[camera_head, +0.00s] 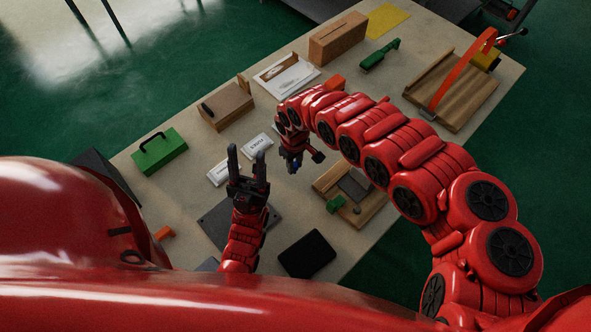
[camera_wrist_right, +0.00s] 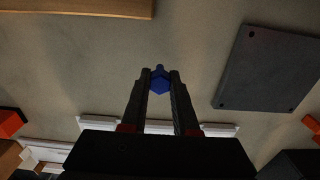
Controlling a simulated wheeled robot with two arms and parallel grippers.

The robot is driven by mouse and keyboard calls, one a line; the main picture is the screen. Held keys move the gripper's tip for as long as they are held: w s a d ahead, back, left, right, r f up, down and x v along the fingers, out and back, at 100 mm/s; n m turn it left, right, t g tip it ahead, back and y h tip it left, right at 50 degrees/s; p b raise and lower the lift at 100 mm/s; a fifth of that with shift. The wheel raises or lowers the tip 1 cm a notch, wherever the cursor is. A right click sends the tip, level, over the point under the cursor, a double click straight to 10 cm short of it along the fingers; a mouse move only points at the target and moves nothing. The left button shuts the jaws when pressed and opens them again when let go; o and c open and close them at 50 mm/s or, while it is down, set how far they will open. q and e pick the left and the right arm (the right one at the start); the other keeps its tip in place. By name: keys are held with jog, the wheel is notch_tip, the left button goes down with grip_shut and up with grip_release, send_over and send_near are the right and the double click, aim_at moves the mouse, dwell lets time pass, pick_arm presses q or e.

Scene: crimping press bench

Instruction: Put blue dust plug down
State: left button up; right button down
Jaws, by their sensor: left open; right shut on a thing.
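The blue dust plug (camera_wrist_right: 160,80) sits between the fingertips of my right gripper (camera_wrist_right: 160,84) in the right wrist view. The gripper is shut on it, over the bare bench surface; the gap to the bench is hard to judge. In the head view the plug is a small dark blue spot (camera_head: 295,163) below my right gripper (camera_head: 293,158), mostly hidden by it. My left gripper (camera_head: 247,164) points up the picture with its fingers apart and nothing between them.
A grey plate (camera_head: 213,222) lies under and beside my left arm. A wooden tray (camera_head: 365,212) with a green part stands right of my right gripper. A black pad (camera_head: 307,254) lies nearer me.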

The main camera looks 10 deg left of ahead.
jog(key=shift+w+d+f, duration=0.15)
jog(key=shift+w, duration=0.1)
notch_tip(320, 180, down, 3)
jog(key=shift+r+p, duration=0.2)
jog(key=shift+p, duration=0.3)
jog(key=shift+f, duration=0.3)
jog(key=shift+f, duration=0.15)
jog(key=c, duration=1.1)
grip_release()
jog(key=shift+f, duration=0.1)
jog(key=o, duration=0.4)
